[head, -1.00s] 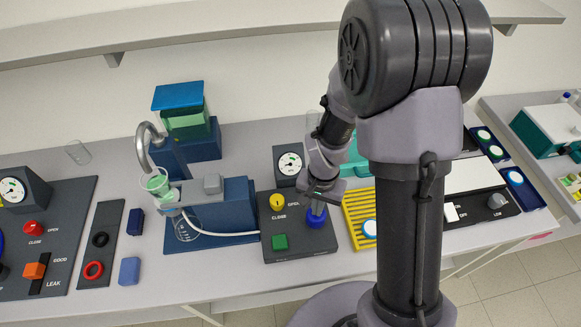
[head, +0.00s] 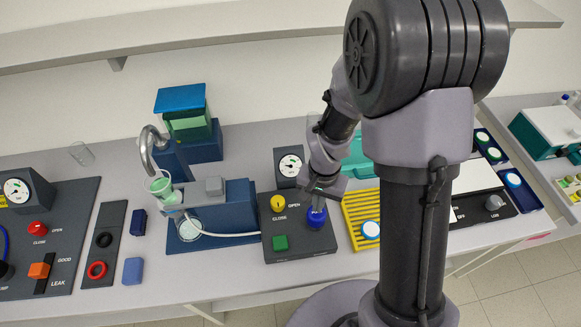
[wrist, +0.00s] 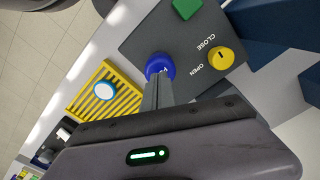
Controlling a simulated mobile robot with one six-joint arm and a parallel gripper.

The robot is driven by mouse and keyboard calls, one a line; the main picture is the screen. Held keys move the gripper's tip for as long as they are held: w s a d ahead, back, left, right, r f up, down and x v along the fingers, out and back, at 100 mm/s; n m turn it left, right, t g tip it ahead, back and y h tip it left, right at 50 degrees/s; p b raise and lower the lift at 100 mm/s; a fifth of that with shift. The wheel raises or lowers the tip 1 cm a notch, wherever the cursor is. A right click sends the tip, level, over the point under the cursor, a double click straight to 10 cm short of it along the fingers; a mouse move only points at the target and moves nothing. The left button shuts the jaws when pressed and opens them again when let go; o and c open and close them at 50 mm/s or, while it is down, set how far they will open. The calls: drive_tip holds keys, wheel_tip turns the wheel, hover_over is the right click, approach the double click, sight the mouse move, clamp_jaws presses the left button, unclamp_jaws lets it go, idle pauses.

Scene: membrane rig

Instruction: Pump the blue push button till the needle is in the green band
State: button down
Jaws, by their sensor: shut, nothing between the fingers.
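The round white gauge (head: 290,165) stands behind the panel in a dark housing. It has a small green patch and a dark needle, too small to read exactly.
A yellow knob (head: 278,203) marked OPEN and CLOSE and a green square button (head: 280,242) share the panel. A yellow rack (head: 361,208) stands close on the right. A blue filter stand (head: 239,203) with tubing is on the left.

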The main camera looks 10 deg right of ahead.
idle(0.9)
drive_tip(key=shift+f+b, duration=2.1)
drive_tip(key=shift+f, duration=0.05)
wheel_tip(320, 180, up, 5)
drive_tip(key=p, duration=0.3)
drive_tip(key=shift+f, duration=0.3)
drive_tip(key=shift+f+b, duration=2.15)
drive_tip(key=shift+f, duration=0.1)
wheel_tip(320, 180, up, 5)
drive_tip(key=p, duration=0.3)
drive_tip(key=shift+f+p, duration=0.15)
drive_tip(key=shift+p, duration=0.15)
drive_tip(key=shift+f, duration=0.1)
drive_tip(key=shift+f, duration=0.1)
